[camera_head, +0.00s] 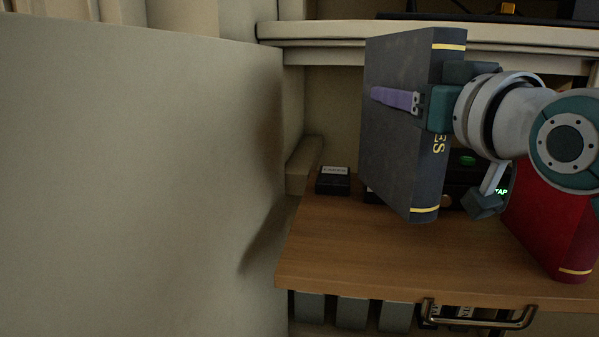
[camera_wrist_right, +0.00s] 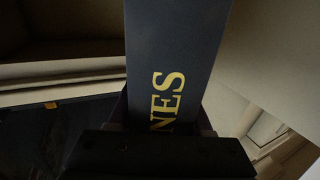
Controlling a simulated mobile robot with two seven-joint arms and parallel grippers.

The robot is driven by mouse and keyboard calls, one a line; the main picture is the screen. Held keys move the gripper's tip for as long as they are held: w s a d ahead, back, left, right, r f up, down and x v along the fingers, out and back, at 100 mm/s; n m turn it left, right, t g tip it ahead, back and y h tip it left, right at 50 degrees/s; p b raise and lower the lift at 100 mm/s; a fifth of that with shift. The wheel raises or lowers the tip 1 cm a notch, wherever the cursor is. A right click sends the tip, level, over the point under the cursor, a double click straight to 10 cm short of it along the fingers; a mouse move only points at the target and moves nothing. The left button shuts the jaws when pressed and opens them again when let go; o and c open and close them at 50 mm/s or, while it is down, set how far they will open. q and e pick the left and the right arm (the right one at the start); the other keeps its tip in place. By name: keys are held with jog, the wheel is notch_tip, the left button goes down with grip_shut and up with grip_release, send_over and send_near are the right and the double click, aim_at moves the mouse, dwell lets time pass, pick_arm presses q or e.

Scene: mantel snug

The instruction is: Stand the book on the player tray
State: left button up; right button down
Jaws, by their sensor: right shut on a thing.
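The book (camera_head: 395,150) is dark blue-grey with gold bands and gold letters on its spine. It is upright, slightly tilted in the head view. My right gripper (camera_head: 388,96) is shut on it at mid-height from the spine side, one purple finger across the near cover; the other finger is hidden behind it. The right wrist view shows the spine (camera_wrist_right: 178,50) close up, with the letters "NES". The player tray, seemingly the brown wooden board (camera_head: 350,245), lies below the book. I cannot tell whether the book's bottom edge touches it. My left gripper is out of view.
A red book (camera_head: 555,225) stands on the board at the right, partly behind my arm. A small black box (camera_head: 333,180) and a dark device with green lights (camera_head: 466,160) sit at the back. A pale panel (camera_head: 130,180) fills the left. The board's front middle is clear.

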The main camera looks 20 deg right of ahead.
aim_at(399, 148)
notch_tip(399, 148, down, 7)
jog(key=b, duration=0.3)
jog(key=shift+r, duration=0.25)
jog(key=shift+c, duration=1.6)
grip_release()
